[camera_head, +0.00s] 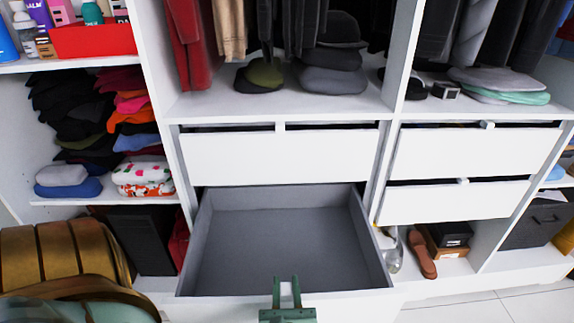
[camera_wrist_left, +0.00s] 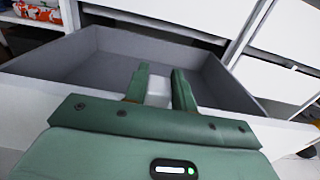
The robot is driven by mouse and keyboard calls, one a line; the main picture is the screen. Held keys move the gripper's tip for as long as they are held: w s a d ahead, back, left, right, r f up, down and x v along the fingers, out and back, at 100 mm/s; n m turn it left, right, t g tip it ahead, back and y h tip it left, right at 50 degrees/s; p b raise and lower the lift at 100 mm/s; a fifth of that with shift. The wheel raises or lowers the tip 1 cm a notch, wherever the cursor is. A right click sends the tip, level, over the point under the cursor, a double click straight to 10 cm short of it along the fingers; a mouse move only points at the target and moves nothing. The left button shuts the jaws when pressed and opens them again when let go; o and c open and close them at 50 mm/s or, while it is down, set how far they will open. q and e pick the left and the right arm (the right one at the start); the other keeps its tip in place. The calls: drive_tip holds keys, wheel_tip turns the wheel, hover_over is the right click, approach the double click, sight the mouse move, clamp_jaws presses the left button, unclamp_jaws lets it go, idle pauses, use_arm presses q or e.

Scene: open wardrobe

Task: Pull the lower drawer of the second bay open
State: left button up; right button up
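The lower drawer (camera_head: 275,250) of the middle bay, second from the left, stands far out. Its grey inside is empty. The upper drawer (camera_head: 280,155) above it is closed. My left gripper (camera_head: 286,285) is at the middle of the lower drawer's front edge, fingers pointing into the wardrobe. In the left wrist view, its two green fingers (camera_wrist_left: 160,85) stand on either side of a small white handle tab (camera_wrist_left: 159,92) and appear to touch it. The drawer's interior also shows behind them in the left wrist view (camera_wrist_left: 100,55). My right gripper is not in view.
Two closed drawers (camera_head: 475,153) are in the bay to the right, with shoes (camera_head: 421,255) below. Folded clothes (camera_head: 90,130) and a red box (camera_head: 92,38) fill the left shelves. A ribbed golden-brown object (camera_head: 60,250) stands at lower left. Floor shows at lower right.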

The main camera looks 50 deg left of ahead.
use_arm(q)
drive_tip(key=o, duration=0.3)
drive_tip(key=p+v, duration=0.1)
drive_tip(key=v, duration=1.1)
drive_tip(key=shift+w, duration=0.1)
